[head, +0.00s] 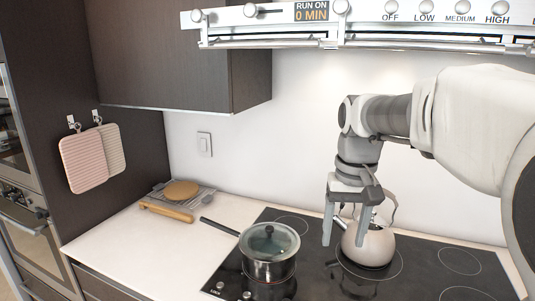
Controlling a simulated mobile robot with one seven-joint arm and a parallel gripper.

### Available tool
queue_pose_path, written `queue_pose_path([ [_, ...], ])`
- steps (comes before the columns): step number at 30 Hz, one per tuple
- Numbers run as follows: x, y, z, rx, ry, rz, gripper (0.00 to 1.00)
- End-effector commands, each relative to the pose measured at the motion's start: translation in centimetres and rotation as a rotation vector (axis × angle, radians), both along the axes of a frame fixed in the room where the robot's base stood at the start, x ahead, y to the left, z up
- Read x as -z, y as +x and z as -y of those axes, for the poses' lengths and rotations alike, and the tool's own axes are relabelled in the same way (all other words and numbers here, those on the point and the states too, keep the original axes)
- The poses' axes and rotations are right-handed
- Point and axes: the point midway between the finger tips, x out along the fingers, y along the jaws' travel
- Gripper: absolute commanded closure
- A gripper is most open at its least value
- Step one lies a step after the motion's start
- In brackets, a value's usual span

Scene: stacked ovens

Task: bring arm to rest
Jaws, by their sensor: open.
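My gripper (344,230) points down over the black cooktop (318,270), with its two fingers apart. It is open, and I see nothing held between the fingers. A pale kettle (369,246) with a raised handle stands on the cooktop just right of and behind the fingers. The fingers overlap part of the kettle in the picture, and I cannot tell whether they touch it. My arm comes in from the right and bends down to the gripper.
A steel pot (268,262) with a glass lid stands left of my gripper, its handle pointing left. A rack with a wooden board (181,190) sits on the pale counter (120,240). A range hood (370,25) and dark cabinet (180,55) hang above. Stacked ovens (30,230) stand at left.

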Motion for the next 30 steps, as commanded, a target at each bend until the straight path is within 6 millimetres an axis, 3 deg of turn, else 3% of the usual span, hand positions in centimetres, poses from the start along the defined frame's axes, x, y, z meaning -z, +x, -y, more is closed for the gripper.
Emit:
queue_pose_path([
  [9, -1.0, -6.9, -0.2, -0.023, -0.012, 0.171, 0.35],
  [18, 0.4, -12.9, -0.3, -0.045, -0.023, 0.326, 0.35],
  [24, 1.9, -15.7, -0.4, -0.058, -0.030, 0.411, 0.35],
  [30, 2.8, -16.8, -0.4, -0.063, -0.033, 0.449, 0.35],
])
